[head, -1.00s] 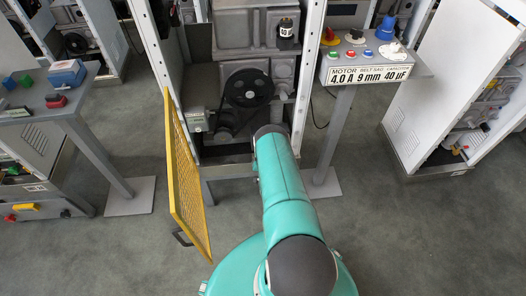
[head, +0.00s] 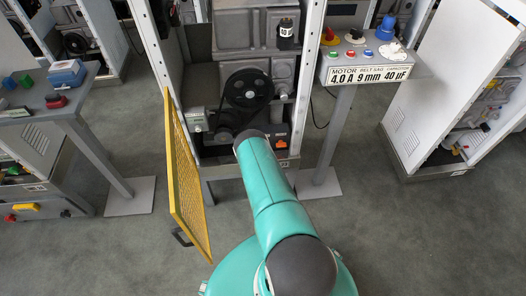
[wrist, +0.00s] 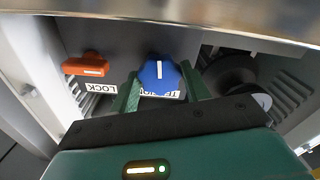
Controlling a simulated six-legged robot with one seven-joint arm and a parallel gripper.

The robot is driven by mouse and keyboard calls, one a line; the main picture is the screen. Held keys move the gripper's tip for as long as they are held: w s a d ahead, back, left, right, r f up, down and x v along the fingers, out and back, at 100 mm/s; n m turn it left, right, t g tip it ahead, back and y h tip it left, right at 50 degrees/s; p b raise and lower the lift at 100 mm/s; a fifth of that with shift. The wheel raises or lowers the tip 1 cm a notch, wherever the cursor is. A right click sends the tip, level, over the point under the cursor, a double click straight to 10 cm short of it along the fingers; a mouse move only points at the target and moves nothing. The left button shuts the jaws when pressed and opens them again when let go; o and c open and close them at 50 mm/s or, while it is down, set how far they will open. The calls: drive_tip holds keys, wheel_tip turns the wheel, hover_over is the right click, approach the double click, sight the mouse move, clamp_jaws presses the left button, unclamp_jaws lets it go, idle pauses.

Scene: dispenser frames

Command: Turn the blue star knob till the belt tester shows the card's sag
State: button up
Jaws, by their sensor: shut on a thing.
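The blue star knob (wrist: 161,75) shows in the wrist view, with a white line on its face pointing up in the picture. My gripper (wrist: 160,90) is shut on the knob, one green finger on each side. The knob's label below it is partly covered. In the head view my arm hides the knob and the gripper. The card (head: 370,75) on the pedestal reads 4.0 A, 9 mm, 40 µF; the middle value stands under belt sag. The black belt and pulley (head: 248,88) are in the open cabinet. I cannot make out the belt tester's reading.
An orange lever (wrist: 86,66) with a LOCK label sits left of the knob in the wrist view. A dark pulley (wrist: 234,76) is close on the right. The yellow mesh door (head: 184,175) stands open left of my arm.

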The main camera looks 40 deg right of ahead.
idle(0.4)
drive_tip(key=o, duration=1)
drive_tip(key=v, duration=1.4)
